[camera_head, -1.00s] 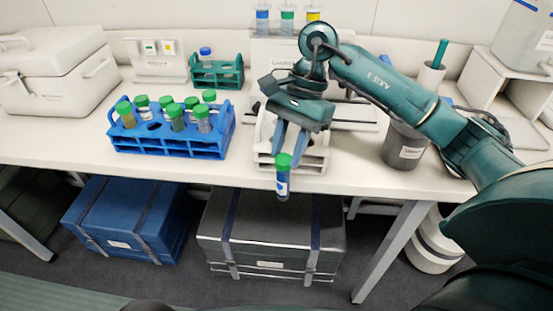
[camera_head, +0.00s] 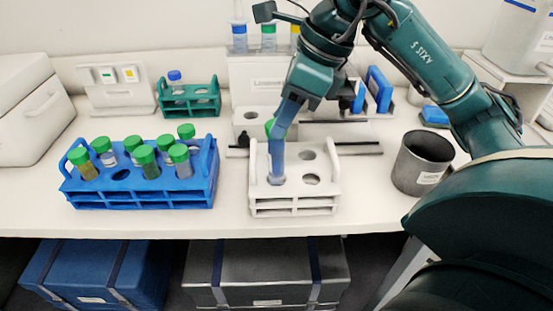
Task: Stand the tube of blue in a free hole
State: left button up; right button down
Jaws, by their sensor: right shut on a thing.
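The tube of blue (camera_head: 277,164) has a green cap, partly hidden behind a finger of my right gripper (camera_head: 279,129). That gripper is shut on the tube near its cap, above the left side of the white rack (camera_head: 292,204). The tube is nearly upright. Its lower end shows at the front left hole of the rack; I cannot tell whether it is inside the hole. Empty holes show on the rack's right side. My left gripper is not in view.
A blue rack (camera_head: 140,194) with several green-capped tubes stands left of the white rack. A green rack (camera_head: 189,101) with a blue-capped tube is behind it. A dark grey bin (camera_head: 422,163) stands to the right. A labelled box (camera_head: 262,82) with coloured vials stands behind.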

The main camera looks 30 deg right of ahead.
aim_at(283, 178)
notch_tip(283, 178, down, 2)
jog(key=shift+s+f, duration=0.1)
notch_tip(283, 178, down, 3)
jog(key=shift+f+b, duration=0.2)
jog(key=shift+b, duration=0.15)
jog(key=shift+f, duration=0.3)
jog(key=shift+f, duration=0.15)
jog(key=c, duration=1.1)
grip_release()
jog(key=shift+o, duration=0.2)
